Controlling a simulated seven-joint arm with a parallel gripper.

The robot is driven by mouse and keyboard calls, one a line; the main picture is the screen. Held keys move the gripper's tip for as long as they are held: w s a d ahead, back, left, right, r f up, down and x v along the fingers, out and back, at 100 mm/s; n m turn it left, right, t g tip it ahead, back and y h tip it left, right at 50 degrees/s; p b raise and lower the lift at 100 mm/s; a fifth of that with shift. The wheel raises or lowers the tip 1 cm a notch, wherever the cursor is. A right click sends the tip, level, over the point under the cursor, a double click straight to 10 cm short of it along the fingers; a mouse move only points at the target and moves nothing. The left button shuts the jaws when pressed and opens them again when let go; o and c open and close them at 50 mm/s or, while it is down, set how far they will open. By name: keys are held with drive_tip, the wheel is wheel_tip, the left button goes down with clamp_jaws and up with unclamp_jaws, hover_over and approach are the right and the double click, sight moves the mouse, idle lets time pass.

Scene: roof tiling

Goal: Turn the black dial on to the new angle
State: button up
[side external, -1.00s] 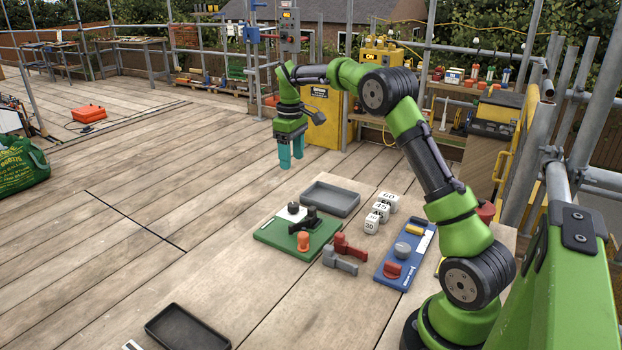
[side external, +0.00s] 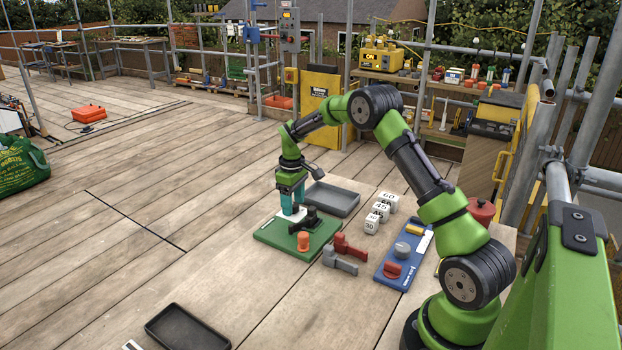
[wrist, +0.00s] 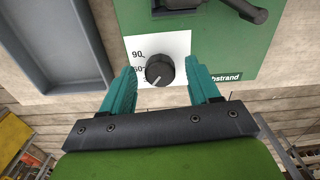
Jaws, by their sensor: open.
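The black dial (wrist: 159,69) sits on a white scale plate (wrist: 171,44) in the wrist view, with "90" and a partly covered number printed to its left. A pale pointer line on the dial points down and left in that picture. The plate is on the green board (side external: 275,237). My gripper (side external: 291,211) is down over the plate in the side view. In the wrist view its two teal fingers (wrist: 163,86) are open, one on each side of the dial, with a visible gap to both. In the side view the fingers hide the dial.
A black lever handle (side external: 309,219) and an orange knob (side external: 303,240) share the green board. A grey tray (side external: 333,198) lies just behind. White number blocks (side external: 377,215), loose red and grey handles (side external: 347,246) and a blue board (side external: 392,276) lie to the right.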

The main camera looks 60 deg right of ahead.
drive_tip(key=c, duration=1)
drive_tip(key=shift+c, duration=0.2)
drive_tip(key=shift+m, duration=0.3)
drive_tip(key=m, duration=0.3)
drive_tip(key=shift+m, duration=0.3)
drive_tip(key=shift+r+m, duration=0.1)
drive_tip(key=shift+m, duration=1.7)
drive_tip(key=o, duration=1)
